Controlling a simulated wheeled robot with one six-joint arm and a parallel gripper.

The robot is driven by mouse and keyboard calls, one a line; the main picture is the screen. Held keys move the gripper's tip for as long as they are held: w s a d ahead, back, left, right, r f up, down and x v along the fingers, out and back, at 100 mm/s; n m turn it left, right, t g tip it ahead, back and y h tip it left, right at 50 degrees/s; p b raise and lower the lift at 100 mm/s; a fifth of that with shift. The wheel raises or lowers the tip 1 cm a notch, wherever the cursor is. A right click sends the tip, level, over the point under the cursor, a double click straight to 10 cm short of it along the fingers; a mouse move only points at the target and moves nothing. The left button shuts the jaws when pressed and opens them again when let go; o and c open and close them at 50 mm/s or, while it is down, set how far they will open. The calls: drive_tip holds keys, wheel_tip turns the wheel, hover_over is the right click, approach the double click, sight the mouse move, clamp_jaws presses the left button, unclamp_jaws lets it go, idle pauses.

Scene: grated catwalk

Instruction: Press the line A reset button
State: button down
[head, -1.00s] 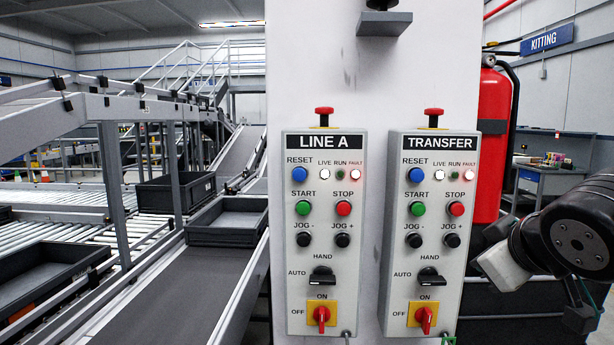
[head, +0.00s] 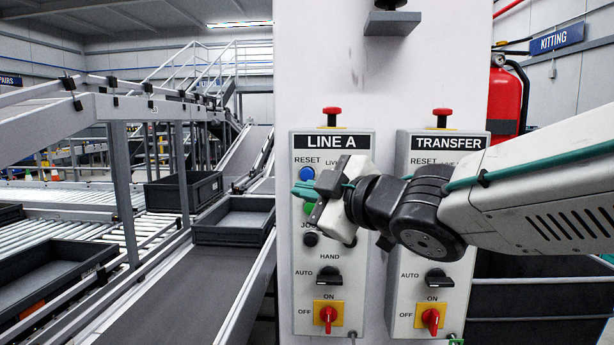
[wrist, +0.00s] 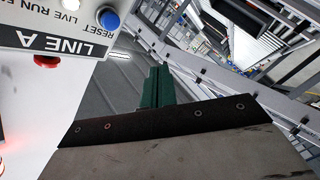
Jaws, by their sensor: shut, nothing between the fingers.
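The LINE A panel (head: 303,262) is a pale box on the white column. Its blue reset button (head: 307,174) sits at the upper left under the word RESET. The button also shows in the wrist view (wrist: 108,18), near the top. My gripper (head: 302,190) is in front of the panel, with its green fingers closed together and empty. In the head view the fingertips appear just below the blue button. In the wrist view the fingers (wrist: 157,85) are to the right of the panel, apart from the button. My gripper hides the LINE A stop button and indicator lamps.
The TRANSFER panel (head: 406,300) stands to the right, partly behind my arm. A grey bracket (head: 391,22) juts from the column above. A red emergency knob (head: 332,112) tops LINE A. Conveyors with dark trays (head: 231,220) run along the left.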

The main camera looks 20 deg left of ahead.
sight(302, 176)
drive_tip(key=shift+w, duration=0.15)
drive_tip(key=w+a, duration=0.2)
drive_tip(key=w, duration=0.6)
drive_tip(key=shift+w, duration=0.15)
drive_tip(key=shift+w, duration=0.1)
idle(1.8)
drive_tip(key=shift+w+a, duration=0.15)
drive_tip(key=shift+w, duration=0.15)
drive_tip(key=shift+w+a, duration=0.15)
drive_tip(key=shift+w, duration=0.65)
idle(0.8)
drive_tip(key=shift+s, duration=0.1)
drive_tip(key=shift+s+d, duration=0.15)
drive_tip(key=shift+s, duration=0.4)
drive_tip(key=shift+s+d, duration=0.15)
drive_tip(key=shift+s, duration=0.4)
drive_tip(key=shift+s+d, duration=0.2)
drive_tip(key=shift+s, duration=0.6)
drive_tip(key=shift+s+d, duration=0.15)
drive_tip(key=shift+s, duration=0.7)
drive_tip(key=shift+s+d, duration=0.2)
drive_tip(key=shift+s, duration=0.6)
